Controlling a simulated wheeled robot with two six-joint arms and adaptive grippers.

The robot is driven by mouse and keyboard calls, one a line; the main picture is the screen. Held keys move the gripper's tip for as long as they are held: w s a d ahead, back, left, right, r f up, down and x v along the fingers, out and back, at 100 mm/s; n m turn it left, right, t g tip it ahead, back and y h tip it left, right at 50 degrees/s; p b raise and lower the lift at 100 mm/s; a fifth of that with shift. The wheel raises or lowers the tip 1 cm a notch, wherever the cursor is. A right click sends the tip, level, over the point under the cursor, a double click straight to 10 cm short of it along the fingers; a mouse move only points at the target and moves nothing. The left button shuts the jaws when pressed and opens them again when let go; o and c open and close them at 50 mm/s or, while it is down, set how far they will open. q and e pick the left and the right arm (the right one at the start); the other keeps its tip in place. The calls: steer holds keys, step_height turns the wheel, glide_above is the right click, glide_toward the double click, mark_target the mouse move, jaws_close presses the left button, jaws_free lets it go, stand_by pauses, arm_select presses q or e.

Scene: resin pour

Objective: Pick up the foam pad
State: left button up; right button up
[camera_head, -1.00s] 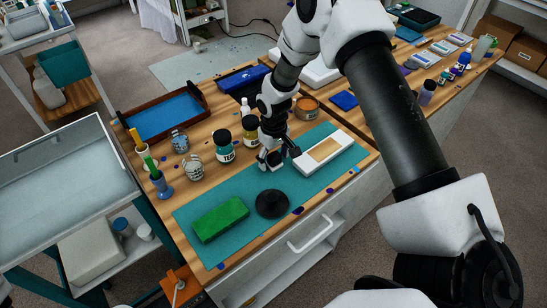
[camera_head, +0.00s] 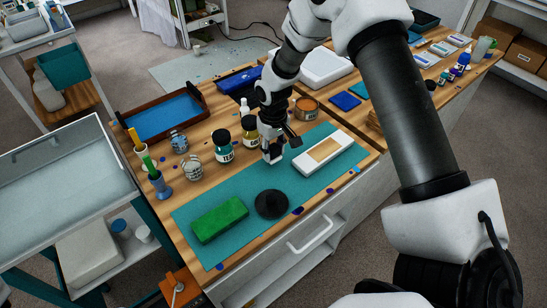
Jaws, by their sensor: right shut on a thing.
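A green block (camera_head: 219,219) with a rough, foam-like top lies on the teal mat (camera_head: 240,190) at its front left. A black round disc (camera_head: 271,204) with a raised centre lies to its right. My right gripper (camera_head: 273,156) is over the mat's back part, behind the disc and left of the white frame. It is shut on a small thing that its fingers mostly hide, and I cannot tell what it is. It is apart from the green block and the disc. My left gripper is not in view.
A white frame with a tan inset (camera_head: 328,152) lies on the mat's right. Dark-lidded jars (camera_head: 223,147), glass jars (camera_head: 193,168) and a blue cup with tools (camera_head: 161,186) stand left of my right gripper. A blue-lined tray (camera_head: 160,115) is farther back.

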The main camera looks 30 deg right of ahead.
steer(key=s+a+b, duration=0.1)
steer(key=s, duration=0.4)
steer(key=s+a+r+b, duration=0.1)
steer(key=s+b, duration=0.1)
steer(key=s, duration=0.3)
steer(key=s+a+b, duration=0.2)
steer(key=s, duration=0.3)
steer(key=shift+a+r, duration=0.1)
steer(key=shift+r, duration=0.2)
steer(key=shift+s+a+r+b, duration=0.1)
steer(key=shift+s+b, duration=0.2)
steer(key=o, duration=0.5)
steer(key=shift+c, duration=0.2)
steer(key=c, duration=0.3)
